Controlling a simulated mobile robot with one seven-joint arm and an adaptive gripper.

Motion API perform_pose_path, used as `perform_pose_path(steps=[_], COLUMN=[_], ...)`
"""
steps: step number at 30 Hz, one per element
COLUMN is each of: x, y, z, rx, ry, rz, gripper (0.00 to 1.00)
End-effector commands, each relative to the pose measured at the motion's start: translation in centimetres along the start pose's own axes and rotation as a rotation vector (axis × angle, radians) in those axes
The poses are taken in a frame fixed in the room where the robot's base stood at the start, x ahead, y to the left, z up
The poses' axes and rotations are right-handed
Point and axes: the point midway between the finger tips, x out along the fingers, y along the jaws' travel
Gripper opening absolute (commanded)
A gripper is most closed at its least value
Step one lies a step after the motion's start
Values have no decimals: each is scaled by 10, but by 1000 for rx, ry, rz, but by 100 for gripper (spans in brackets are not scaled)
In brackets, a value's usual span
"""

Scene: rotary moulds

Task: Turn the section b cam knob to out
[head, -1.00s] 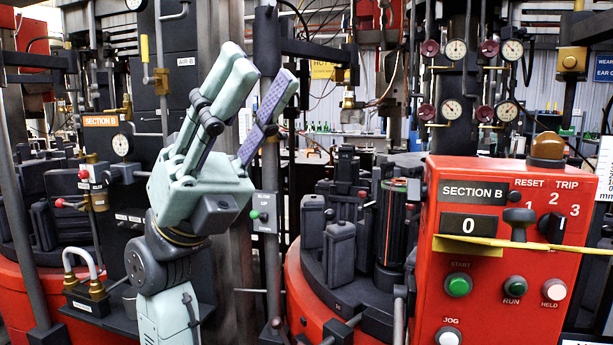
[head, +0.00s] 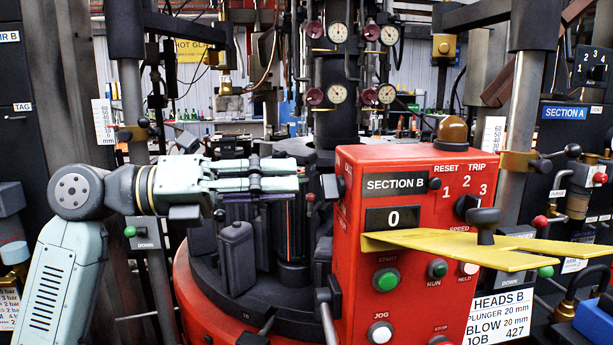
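The red Section B control box (head: 354,265) stands right of centre, its display (head: 394,219) reading 0. A black selector knob (head: 467,205) sits by the numbers 1, 2 and 3 under RESET and TRIP. A black T-shaped handle (head: 484,222) stands above a yellow plate. I cannot read a cam or out label on any of these. My gripper (head: 300,178) points right, left of the box, with a gap to it.
The yellow plate (head: 510,257) juts out in front of the box. The round red-rimmed mould table (head: 205,300) with dark moulds (head: 237,258) lies behind and below my gripper. Posts with UP/DOWN buttons (head: 130,231) stand beside my arm. A blue Section A panel (head: 567,113) is at right.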

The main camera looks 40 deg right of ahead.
Motion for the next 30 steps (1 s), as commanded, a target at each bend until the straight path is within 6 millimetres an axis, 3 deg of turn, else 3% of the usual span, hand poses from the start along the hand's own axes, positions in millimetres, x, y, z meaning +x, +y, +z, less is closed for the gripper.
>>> perform_pose_path(steps=[3,10,20,30], x=[22,46,50,50], y=[-2,0,0,0], z=[1,1,0,0], rx=[-1,0,-1,0], ry=[1,0,-2,-2], rz=[-2,0,0,0], gripper=[30,30,30,8])
